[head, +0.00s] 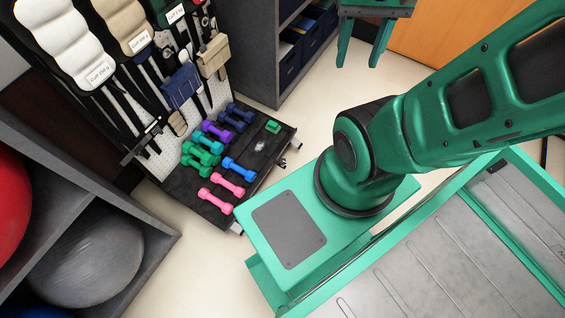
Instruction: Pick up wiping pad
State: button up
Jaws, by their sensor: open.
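A small green block (273,127), which looks like the wiping pad, lies on the far right part of the black shelf (222,205). It is small in the picture, so its details are unclear. A small pale, shiny item (260,146) lies near it. My gripper (360,62) is at the top of the head view, with two green fingers pointing down. It is open, with nothing between the fingers. It is well apart from the block, up and to the right in the picture.
Several coloured dumbbells (203,154) fill the shelf left of the block. Cuff weights (183,87) and straps hang on the pegboard behind. A grey rack (120,225) holds a grey ball (88,258) and a red ball (10,195). A grey cabinet (266,83) stands behind; pale floor lies between.

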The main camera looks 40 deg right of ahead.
aim_at(273, 126)
jog(key=z, duration=0.15)
jog(key=k, duration=1.2)
jog(key=z, duration=0.35)
jog(key=i, duration=1.8)
jog(key=u, duration=0.55)
